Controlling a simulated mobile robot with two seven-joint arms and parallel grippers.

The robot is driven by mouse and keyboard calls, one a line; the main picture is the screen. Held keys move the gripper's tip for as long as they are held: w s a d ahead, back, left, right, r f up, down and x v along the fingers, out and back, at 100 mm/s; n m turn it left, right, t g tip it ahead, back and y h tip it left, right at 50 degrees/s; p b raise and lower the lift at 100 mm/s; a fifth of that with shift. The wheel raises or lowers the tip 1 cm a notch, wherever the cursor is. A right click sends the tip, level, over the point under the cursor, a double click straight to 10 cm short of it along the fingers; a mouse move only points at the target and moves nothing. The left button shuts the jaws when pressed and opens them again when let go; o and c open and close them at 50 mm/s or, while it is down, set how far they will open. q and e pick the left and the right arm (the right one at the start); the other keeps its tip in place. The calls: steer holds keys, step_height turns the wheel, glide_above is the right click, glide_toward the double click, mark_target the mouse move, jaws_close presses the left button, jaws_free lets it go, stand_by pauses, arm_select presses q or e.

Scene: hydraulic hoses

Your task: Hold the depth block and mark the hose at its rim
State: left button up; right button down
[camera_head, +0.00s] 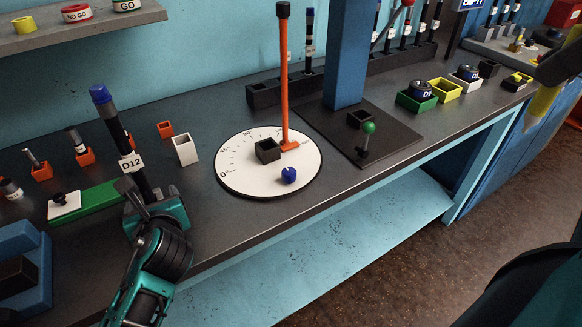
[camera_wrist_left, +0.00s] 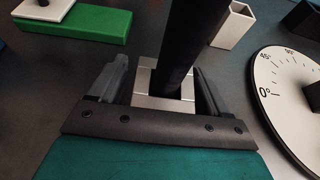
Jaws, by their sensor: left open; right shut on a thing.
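The black hose (camera_head: 141,185) stands nearly upright at the left of the bench, with a blue cap and a white D12 label. It also shows in the left wrist view (camera_wrist_left: 180,45). Its lower end sits in a silver-grey square block (camera_wrist_left: 143,82), apparently the depth block, which my left gripper hides in the head view. My left gripper (camera_head: 153,208) is open, with one finger on each side of the block. My right gripper (camera_head: 563,62), partly cut off at the right edge, is shut on a yellow pen-like thing (camera_head: 541,107), apparently the marker, far from the hose.
A white angle dial (camera_head: 240,182) with an orange lever (camera_head: 284,80) stands right of the hose. A white square holder (camera_head: 186,150) and a green block (camera_head: 98,200) are nearby. A blue post (camera_head: 347,50) rises further right. The bench's front edge runs close by my left gripper.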

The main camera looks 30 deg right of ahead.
arm_select(q)
steer(key=shift+c, duration=0.4)
steer(key=c, duration=1)
